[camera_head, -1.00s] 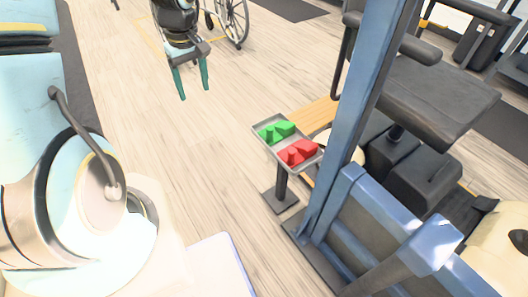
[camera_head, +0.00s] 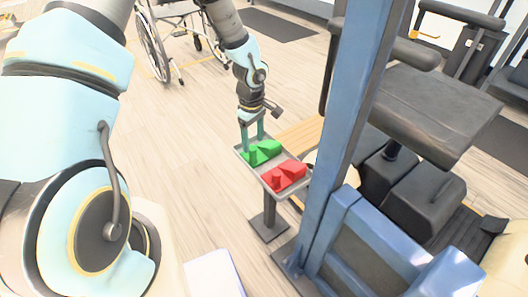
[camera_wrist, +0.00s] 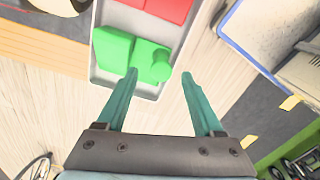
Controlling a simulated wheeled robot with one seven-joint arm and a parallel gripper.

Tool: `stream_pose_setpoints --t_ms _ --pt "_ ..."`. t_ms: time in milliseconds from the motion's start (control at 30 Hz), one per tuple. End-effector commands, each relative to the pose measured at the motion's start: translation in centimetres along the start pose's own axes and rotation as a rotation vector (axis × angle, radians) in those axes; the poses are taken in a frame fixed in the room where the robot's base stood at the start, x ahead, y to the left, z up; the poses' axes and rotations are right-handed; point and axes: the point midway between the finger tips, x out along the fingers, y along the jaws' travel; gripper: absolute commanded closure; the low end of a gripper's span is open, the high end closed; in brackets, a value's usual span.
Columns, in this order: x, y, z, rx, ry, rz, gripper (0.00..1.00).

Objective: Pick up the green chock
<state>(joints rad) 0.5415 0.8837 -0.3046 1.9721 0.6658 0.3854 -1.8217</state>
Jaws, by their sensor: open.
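The green chock (camera_head: 263,152) lies in the far half of a grey tray (camera_head: 241,153) on a short post. It is wedge-shaped with a round knob, and the knob shows in the wrist view on the chock's right end (camera_wrist: 161,66). A red chock (camera_head: 284,176) lies beside it in the near half of the tray. My gripper (camera_head: 253,143) is open and empty, pointing down at the tray's far left edge. In the wrist view the fingertips (camera_wrist: 159,73) stand either side of the knob end, the left one over the chock and the right one beyond the tray edge.
A blue metal post (camera_head: 345,130) with a padded rack stands just right of the tray. A wooden board (camera_head: 300,134) lies behind the tray. A wheelchair (camera_head: 175,35) stands at the back.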

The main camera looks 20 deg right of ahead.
Motion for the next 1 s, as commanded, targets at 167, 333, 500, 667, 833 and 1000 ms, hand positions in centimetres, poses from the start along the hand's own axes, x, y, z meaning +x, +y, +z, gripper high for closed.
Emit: stream_pose_setpoints --t_ms 167,333,500,667,833,1000 --pt "2.9 -0.2 -0.2 -0.001 -0.002 -0.002 0.31" --pt "4.3 -0.1 -0.1 0.0 -0.001 0.001 0.31" --pt "4.3 -0.1 -0.2 -0.001 -0.001 0.002 0.31" --pt "4.3 -0.1 -0.2 -0.001 -0.001 0.001 0.42" --pt "4.3 -0.1 -0.2 -0.001 -0.001 0.001 0.61" --pt "4.3 -0.1 -0.2 -0.001 -0.001 0.001 0.81"
